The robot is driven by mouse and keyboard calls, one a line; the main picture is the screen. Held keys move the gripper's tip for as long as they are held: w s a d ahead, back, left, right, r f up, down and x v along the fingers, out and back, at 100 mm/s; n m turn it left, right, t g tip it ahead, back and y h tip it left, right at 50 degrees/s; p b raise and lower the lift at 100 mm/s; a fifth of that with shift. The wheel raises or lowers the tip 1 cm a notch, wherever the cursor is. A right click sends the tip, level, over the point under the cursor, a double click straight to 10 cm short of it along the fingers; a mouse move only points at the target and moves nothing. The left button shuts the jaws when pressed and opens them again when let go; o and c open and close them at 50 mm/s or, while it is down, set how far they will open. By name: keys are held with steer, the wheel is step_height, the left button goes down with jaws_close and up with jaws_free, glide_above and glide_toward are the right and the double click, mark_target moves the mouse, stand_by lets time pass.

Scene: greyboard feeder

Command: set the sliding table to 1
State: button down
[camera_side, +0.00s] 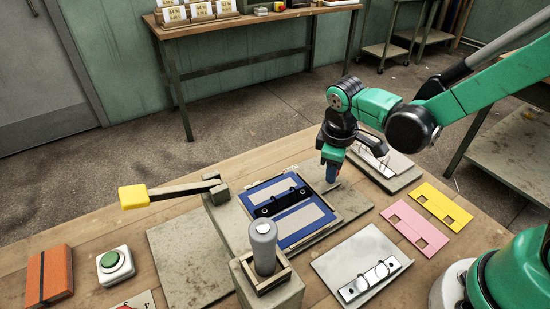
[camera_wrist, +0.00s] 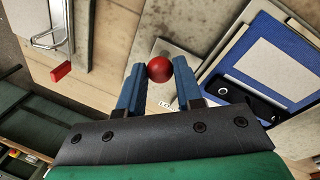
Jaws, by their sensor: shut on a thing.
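The sliding table appears to be the grey plate (camera_side: 228,222) under the blue case cover (camera_side: 262,190), with its red ball knob (camera_wrist: 159,69) at the far right side. My gripper (camera_side: 331,172) is shut on the red knob, its blue fingers on either side of it in the wrist view (camera_wrist: 157,82). The fingers hide the knob in the side view. A small white label (camera_wrist: 167,104) shows between the fingers; I cannot read it. The blue cover lies open with a black strip across its middle.
A yellow-handled lever (camera_side: 134,196) extends left of the plate. A grey cylinder (camera_side: 263,245) stands in front. A green button (camera_side: 110,261) and an orange book (camera_side: 48,273) are at left. Pink (camera_side: 414,228) and yellow (camera_side: 441,205) cards and a grey tray (camera_side: 401,178) are at right.

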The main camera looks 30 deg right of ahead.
mark_target(302, 191)
steer(key=a, duration=0.7)
steer(key=shift+a, duration=0.1)
steer(key=c, duration=0.6)
jaws_free()
steer(key=shift+s+a+r, duration=0.1)
steer(key=shift+a+r, duration=0.05)
steer(key=shift+r, duration=0.8)
steer(key=shift+s+a+r, duration=0.1)
steer(key=shift+a+r, duration=0.05)
steer(key=shift+r, duration=0.75)
steer(key=shift+s+a+r, duration=0.1)
steer(key=shift+a+r, duration=0.05)
steer(key=shift+r, duration=0.8)
steer(key=shift+d, duration=0.1)
